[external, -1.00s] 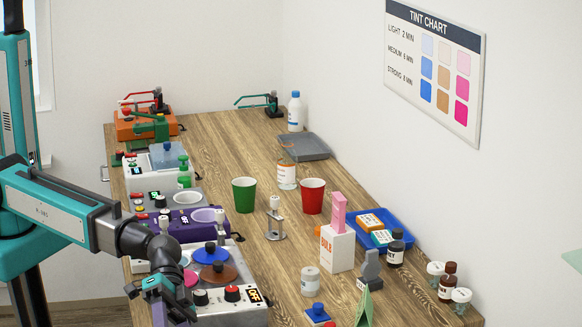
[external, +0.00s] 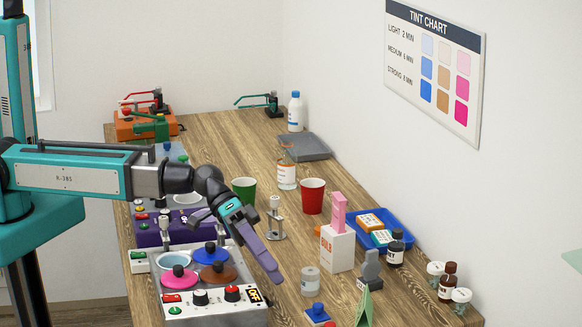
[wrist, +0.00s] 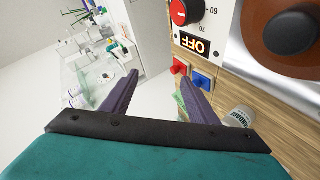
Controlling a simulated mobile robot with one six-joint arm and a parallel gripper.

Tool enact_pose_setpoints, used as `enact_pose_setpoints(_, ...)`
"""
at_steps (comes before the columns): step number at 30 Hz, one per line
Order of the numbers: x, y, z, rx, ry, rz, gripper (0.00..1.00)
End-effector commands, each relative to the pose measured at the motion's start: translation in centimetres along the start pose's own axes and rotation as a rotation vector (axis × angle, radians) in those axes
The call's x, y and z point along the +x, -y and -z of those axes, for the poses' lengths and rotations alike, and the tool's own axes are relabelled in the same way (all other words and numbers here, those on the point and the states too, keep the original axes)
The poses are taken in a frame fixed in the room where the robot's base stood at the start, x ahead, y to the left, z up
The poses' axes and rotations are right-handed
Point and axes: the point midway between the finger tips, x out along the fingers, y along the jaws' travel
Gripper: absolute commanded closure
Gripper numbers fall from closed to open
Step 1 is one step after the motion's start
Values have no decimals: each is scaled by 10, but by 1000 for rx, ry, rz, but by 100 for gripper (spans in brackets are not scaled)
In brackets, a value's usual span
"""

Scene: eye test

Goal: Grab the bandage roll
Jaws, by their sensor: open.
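The bandage roll (external: 310,281) is a small white cylinder standing upright on the wooden bench, right of the grey heater unit. It also shows in the wrist view (wrist: 240,117), lower right of the fingers, with printed lettering on its side. My gripper (external: 271,268) has purple fingers pointing down and to the right, above the right edge of the heater unit and left of the roll. In the wrist view my gripper (wrist: 160,79) is open, with nothing between its fingers. The roll lies outside the fingers, apart from them.
The heater unit (external: 205,312) with coloured lids stands left of the roll. A blue stamp-like block (external: 318,312) is just in front of it. A white box (external: 337,249) and a grey upright piece (external: 371,266) stand behind and right. Cups (external: 312,196) are farther back.

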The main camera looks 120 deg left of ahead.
Motion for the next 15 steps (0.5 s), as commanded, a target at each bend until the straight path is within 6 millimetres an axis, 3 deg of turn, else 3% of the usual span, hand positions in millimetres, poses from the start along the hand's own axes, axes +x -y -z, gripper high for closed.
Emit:
enact_pose_setpoints(3, -23, 30, 35, -72, -55, 46, 46)
enact_pose_setpoints(15, -123, 133, 132, -337, -253, 187, 46)
